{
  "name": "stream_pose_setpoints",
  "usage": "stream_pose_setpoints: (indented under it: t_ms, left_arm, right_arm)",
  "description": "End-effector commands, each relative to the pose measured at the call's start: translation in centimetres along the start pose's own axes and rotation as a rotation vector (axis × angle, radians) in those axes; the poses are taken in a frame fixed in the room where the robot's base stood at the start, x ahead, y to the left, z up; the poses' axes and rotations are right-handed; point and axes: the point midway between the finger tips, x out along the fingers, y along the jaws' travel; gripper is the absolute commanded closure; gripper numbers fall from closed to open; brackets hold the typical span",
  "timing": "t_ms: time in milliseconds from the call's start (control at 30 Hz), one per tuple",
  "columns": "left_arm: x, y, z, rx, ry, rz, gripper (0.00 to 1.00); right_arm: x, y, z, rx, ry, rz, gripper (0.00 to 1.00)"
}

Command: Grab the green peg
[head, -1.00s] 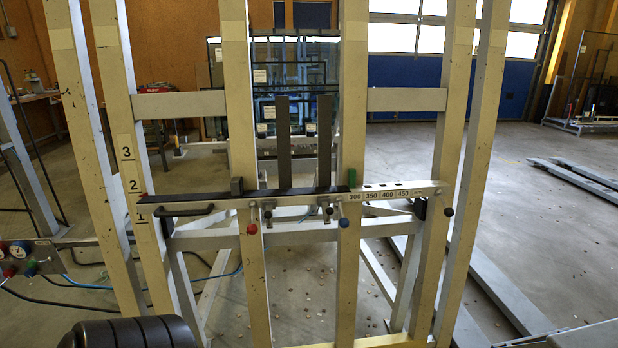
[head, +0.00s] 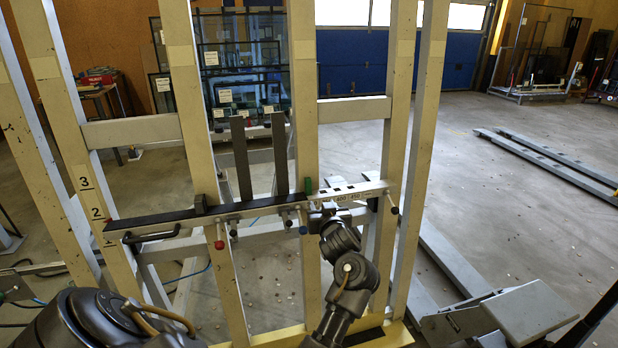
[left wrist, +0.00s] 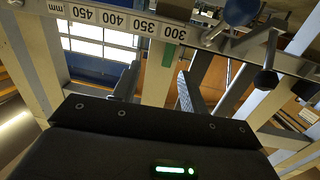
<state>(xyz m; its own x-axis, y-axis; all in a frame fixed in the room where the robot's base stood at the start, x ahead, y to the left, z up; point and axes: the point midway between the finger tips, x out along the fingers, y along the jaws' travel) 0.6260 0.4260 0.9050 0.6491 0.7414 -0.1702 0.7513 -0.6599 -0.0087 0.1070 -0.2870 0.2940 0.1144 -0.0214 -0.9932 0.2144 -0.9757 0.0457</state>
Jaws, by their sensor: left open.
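The green peg (head: 308,185) stands upright on the horizontal bar, at the left end of the white scale and against a cream upright. My left gripper (head: 322,212) is just below and right of the peg, in front of the scale bar. Its fingers are small and partly hidden by the wrist in the head view. In the left wrist view the two fingers (left wrist: 156,82) are apart with nothing between them, below the scale's 300 to 350 marks. My right gripper is not in view.
The tilting frame has tall cream uprights (head: 305,100) close around my arm. Two grey vertical plates (head: 241,155) rise left of the peg. Floor rails (head: 560,165) lie at the right.

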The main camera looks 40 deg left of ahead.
Motion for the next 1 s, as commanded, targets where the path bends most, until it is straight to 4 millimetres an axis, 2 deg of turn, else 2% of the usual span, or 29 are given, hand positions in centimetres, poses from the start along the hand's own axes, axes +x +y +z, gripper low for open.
stream_pose_setpoints:
  t_ms: [33, 100, 200, 367, 700, 1000]
  left_arm:
    - [0.0, 0.0, -2.0, -0.013, 0.008, -0.034, 0.56]
    - [0.1, -0.2, -3.2, -0.021, 0.016, -0.076, 0.56]
    - [0.1, -0.4, -4.0, -0.024, 0.019, -0.107, 0.56]
    - [0.4, -0.5, -4.1, -0.024, 0.021, -0.116, 0.56]
    - [5.0, -1.0, -4.1, -0.024, 0.022, -0.113, 0.56]
    - [6.3, -1.3, -4.0, -0.025, 0.020, -0.113, 0.56]
  right_arm:
    - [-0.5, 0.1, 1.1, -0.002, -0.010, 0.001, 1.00]
    - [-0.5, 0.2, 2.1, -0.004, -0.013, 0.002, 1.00]
    - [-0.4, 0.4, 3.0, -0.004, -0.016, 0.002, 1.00]
    - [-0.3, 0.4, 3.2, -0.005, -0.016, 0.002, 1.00]
    - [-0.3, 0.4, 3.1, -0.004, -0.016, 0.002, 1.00]
    - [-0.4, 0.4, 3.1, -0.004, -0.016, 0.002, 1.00]
